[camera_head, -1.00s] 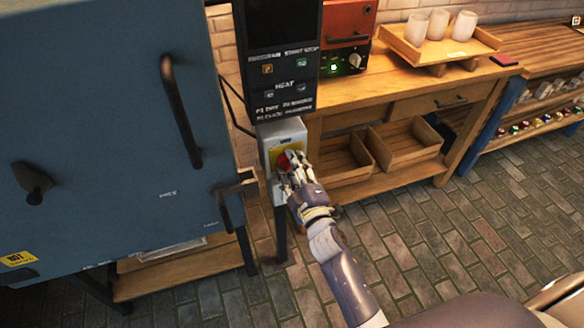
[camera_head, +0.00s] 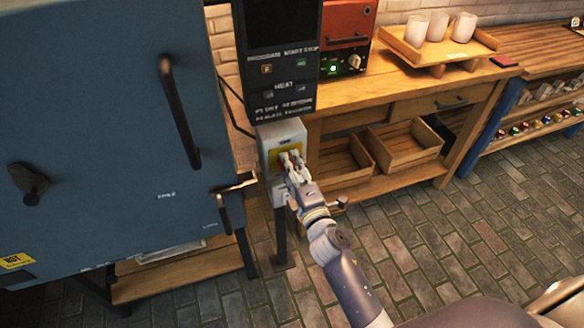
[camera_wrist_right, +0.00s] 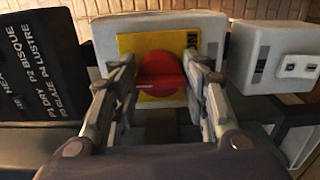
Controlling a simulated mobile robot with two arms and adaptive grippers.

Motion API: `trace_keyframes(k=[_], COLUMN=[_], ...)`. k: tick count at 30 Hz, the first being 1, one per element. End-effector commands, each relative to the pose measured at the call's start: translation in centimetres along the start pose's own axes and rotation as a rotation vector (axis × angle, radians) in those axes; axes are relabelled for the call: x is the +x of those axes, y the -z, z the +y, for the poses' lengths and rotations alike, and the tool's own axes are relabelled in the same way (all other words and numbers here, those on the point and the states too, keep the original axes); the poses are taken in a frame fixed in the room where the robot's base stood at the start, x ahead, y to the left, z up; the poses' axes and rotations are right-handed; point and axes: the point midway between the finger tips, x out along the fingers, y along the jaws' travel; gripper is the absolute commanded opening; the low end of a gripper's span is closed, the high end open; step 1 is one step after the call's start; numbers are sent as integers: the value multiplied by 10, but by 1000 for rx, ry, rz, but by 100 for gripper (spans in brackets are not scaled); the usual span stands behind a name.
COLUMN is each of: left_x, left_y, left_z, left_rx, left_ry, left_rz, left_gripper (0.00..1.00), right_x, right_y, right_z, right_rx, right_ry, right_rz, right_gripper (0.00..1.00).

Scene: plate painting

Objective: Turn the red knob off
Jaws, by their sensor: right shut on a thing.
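The red knob (camera_wrist_right: 161,75) sits on a yellow plate (camera_wrist_right: 133,44) on the front of a light grey switch box (camera_head: 272,134). In the head view only small bits of red show between my fingers. My right gripper (camera_wrist_right: 165,78) is shut on the knob, one finger on each side of it. In the head view my right gripper (camera_head: 289,163) reaches the box from the lower right. My left gripper is not in view.
A large blue kiln (camera_head: 110,130) with a dark handle stands at the left. A black control panel (camera_head: 280,55) hangs above the box. A wooden workbench (camera_head: 400,88) with trays and cups stands to the right. The brick floor in front is clear.

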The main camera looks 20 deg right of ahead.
Motion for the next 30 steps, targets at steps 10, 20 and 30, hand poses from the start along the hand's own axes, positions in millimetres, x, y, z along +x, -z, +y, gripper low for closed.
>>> trace_keyframes(k=[10,20,30], left_x=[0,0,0], left_y=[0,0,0], left_z=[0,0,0], left_rx=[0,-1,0], left_ry=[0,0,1], left_rz=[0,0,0], left_gripper=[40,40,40], right_x=[0,0,-38], right_y=[0,0,0], right_z=[-1,0,-2], right_rx=[-5,-2,1], right_ry=[2,1,3], right_rz=[1,0,0], right_gripper=[55,61,61])
